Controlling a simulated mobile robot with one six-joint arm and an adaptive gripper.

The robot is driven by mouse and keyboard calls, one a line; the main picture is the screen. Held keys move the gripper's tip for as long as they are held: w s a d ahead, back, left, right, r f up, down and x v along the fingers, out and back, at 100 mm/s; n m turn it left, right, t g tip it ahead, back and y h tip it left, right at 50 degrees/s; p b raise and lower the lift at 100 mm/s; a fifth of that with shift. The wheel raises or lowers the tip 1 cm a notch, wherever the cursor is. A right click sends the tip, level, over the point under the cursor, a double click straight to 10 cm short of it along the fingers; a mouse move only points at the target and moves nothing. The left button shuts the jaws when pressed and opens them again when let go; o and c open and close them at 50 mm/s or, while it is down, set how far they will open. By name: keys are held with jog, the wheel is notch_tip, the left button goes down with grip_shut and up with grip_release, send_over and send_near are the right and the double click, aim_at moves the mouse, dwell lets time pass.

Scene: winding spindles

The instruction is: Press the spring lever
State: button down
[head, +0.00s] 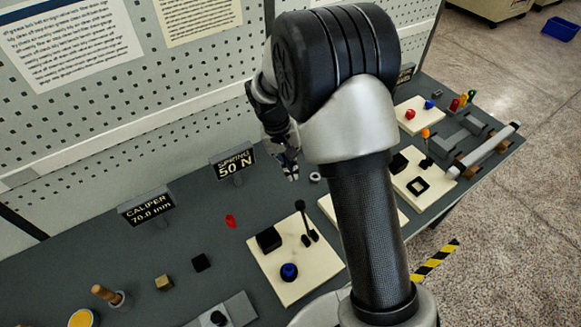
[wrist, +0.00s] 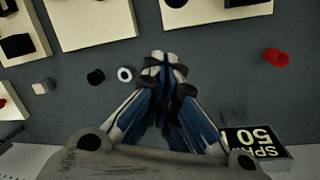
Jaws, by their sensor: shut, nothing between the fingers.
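My gripper (head: 290,176) is shut and empty above the table, behind the plate and apart from the lever. In the wrist view my gripper (wrist: 166,58) points down over bare table. The plate's edge (wrist: 205,20) shows at the top there; the lever is mostly cut off.
A red cylinder (head: 230,221) lies left of the plate, and a small white ring (head: 315,177) right of my gripper. A "CALIPER" sign (head: 146,206) stands further left. My arm hides part of another cream plate (wrist: 92,25). A perforated board (head: 120,120) rises behind the table.

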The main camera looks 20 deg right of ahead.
jog(key=s+f+b, duration=0.1)
jog(key=s+f, duration=0.3)
jog(key=shift+d+f, duration=0.2)
jog(key=shift+f, duration=0.1)
jog(key=shift+s, duration=0.1)
dwell(0.4)
